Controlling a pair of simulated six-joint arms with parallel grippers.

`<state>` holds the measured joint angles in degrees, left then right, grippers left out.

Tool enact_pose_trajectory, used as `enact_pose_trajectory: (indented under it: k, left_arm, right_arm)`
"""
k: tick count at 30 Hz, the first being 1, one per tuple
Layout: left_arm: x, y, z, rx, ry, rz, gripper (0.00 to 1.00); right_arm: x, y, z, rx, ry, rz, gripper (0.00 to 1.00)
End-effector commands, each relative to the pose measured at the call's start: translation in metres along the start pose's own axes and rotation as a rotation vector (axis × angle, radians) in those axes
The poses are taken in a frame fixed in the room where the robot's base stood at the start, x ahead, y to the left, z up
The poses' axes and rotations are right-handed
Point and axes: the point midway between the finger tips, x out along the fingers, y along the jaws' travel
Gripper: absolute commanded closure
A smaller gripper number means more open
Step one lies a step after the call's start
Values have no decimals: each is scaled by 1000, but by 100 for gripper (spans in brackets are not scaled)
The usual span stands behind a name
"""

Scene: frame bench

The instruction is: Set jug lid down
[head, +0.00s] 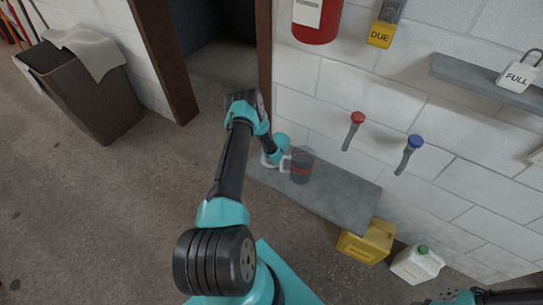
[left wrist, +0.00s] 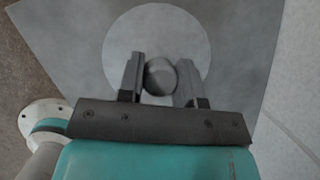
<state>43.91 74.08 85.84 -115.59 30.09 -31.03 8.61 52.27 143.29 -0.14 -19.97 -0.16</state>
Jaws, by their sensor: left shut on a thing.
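The jug lid is a pale grey disc (left wrist: 155,32) with a round grey knob (left wrist: 160,76) in the left wrist view. My left gripper (left wrist: 158,72) has its two fingers on either side of the knob and is shut on it. The lid is over the grey bench slab (left wrist: 65,45); whether it touches cannot be told. In the head view, the clear jug (head: 301,166) with a red band stands on the bench (head: 335,198), just right of my left gripper (head: 269,161). Part of my right arm (head: 505,297) shows at the bottom right, its jaws unclear.
A red-handled tap (head: 353,128) and a blue-handled tap (head: 409,153) stick out from the wall above the bench. A yellow box (head: 366,243) and a white can with a green cap (head: 417,265) stand on the floor. The right part of the bench is clear.

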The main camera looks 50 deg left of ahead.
Motion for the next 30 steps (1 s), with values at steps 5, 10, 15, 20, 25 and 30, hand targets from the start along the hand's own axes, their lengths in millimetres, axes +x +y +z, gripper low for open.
enact_pose_trajectory:
  k: [5,10,15,20,25,30]
  left_arm:
    - [2,0,0,0,-1,-1,91]
    - [3,0,-1,0,-1,-1,91]
    - [4,0,-1,0,-1,-1,61]
    - [4,0,-1,0,-1,-1,46]
    - [4,0,-2,0,-1,-1,42]
    - [3,0,-1,0,-1,-1,42]
  right_arm:
    - [0,0,0,0,0,0,57]
    - [0,0,0,0,0,0,57]
    - [0,0,0,0,0,0,57]
    - [0,0,0,0,0,0,57]
    - [0,0,0,0,0,0,57]
    - [0,0,0,0,0,0,57]
